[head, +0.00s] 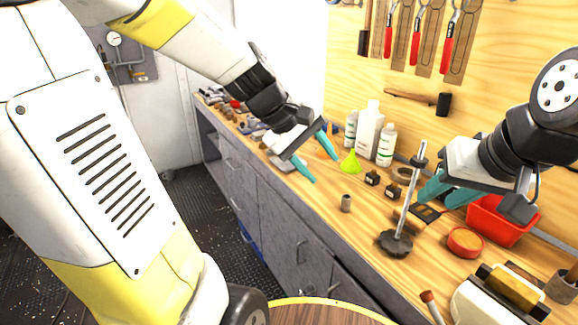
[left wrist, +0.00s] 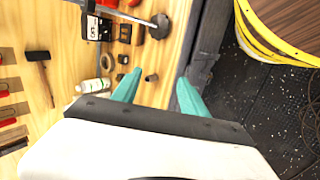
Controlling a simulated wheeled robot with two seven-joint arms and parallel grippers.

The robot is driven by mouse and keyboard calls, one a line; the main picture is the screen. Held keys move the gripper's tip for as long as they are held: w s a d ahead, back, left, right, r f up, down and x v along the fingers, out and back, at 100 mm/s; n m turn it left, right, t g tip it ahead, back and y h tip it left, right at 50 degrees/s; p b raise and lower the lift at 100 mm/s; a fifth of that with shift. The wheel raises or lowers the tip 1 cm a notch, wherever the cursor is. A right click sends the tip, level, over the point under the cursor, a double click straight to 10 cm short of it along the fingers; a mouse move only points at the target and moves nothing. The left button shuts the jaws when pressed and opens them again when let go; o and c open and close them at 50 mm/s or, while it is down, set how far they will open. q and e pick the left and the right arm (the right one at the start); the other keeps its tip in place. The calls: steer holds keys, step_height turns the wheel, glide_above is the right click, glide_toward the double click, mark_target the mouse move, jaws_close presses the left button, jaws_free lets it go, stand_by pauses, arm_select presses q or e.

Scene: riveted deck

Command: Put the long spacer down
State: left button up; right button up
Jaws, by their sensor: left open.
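A small grey-brown cylinder (head: 346,203), which looks like the spacer, stands upright on the wooden bench near its front edge. It also appears as a small dark cylinder (left wrist: 152,77) between the fingers' lines of sight in the left wrist view. My left gripper (head: 326,170) is open and empty, above the bench edge and to the left of the cylinder, apart from it. Its two teal fingers (left wrist: 160,80) show spread in the left wrist view. My right gripper (head: 438,199) is at the right, its teal fingers apart, behind the metal rod stand.
The rod stand (head: 396,243) rises to the right of the cylinder. Small black boxes (head: 392,191), a green funnel (head: 350,162) and white bottles (head: 369,130) stand behind. A red bin (head: 497,222) is at right. Bench around the cylinder is clear.

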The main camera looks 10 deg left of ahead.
arm_select(q)
steer(key=s+a+r+m+t+y, duration=0.1)
steer(key=s+a+m, duration=0.2)
steer(key=s+m, duration=0.1)
steer(key=s+a+r+m+t+y, duration=0.1)
steer(key=s+a+r+m+y, duration=0.1)
steer(key=s, duration=0.5)
steer(key=a+m, duration=0.1)
steer(key=m, duration=0.1)
steer(key=shift+a+m+y, duration=0.25)
steer(key=shift+m+y, duration=0.05)
steer(key=shift+m, duration=0.1)
